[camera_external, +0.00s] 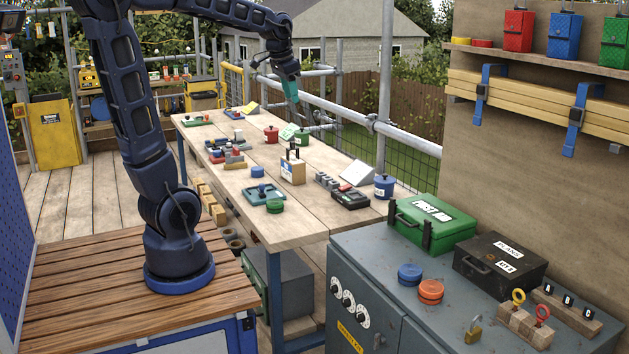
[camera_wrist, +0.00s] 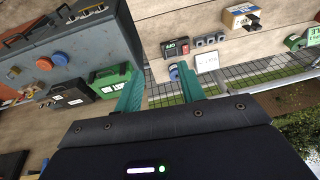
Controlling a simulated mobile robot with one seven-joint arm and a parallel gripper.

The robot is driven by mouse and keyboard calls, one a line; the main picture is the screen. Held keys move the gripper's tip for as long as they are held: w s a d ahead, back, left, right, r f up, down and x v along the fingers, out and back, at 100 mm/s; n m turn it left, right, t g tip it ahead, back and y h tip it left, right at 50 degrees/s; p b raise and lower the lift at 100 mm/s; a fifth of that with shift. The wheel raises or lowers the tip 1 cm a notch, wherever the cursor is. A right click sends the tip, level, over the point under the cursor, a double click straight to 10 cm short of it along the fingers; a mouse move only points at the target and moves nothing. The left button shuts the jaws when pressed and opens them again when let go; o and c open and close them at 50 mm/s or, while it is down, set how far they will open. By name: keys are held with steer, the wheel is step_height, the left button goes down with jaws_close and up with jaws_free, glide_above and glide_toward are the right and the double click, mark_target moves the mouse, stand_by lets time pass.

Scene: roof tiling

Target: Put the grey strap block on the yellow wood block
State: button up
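My gripper (camera_external: 292,93) is raised above the far part of the workbench, pointing down. In the wrist view its two teal fingers (camera_wrist: 160,90) stand apart with nothing held between them. A tan wood block (camera_external: 292,173) with a white label and dark upright pieces stands mid-bench. It looks yellowish in the wrist view (camera_wrist: 235,17). Small grey blocks (camera_external: 326,181) sit in a row nearer the front; they also show in the wrist view (camera_wrist: 208,41). I cannot tell for certain which pieces are the strap block and the yellow block.
The workbench (camera_external: 318,215) also holds a black device (camera_external: 350,199), a blue can (camera_external: 384,188), a white wedge (camera_external: 357,173), a teal tray (camera_external: 262,195) and red and green cans. A metal railing runs along its right side. A grey cabinet (camera_external: 460,300) carries green and black cases.

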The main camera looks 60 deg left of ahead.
steer(key=s+d+f, duration=0.3)
steer(key=s+d, duration=0.4)
steer(key=s, duration=0.1)
steer(key=s+d+f+t+h, duration=0.1)
steer(key=s+d+f, duration=0.2)
steer(key=s+d, duration=0.5)
steer(key=shift+s+t, duration=0.3)
steer(key=shift+s, duration=0.45)
steer(key=shift+f, duration=0.1)
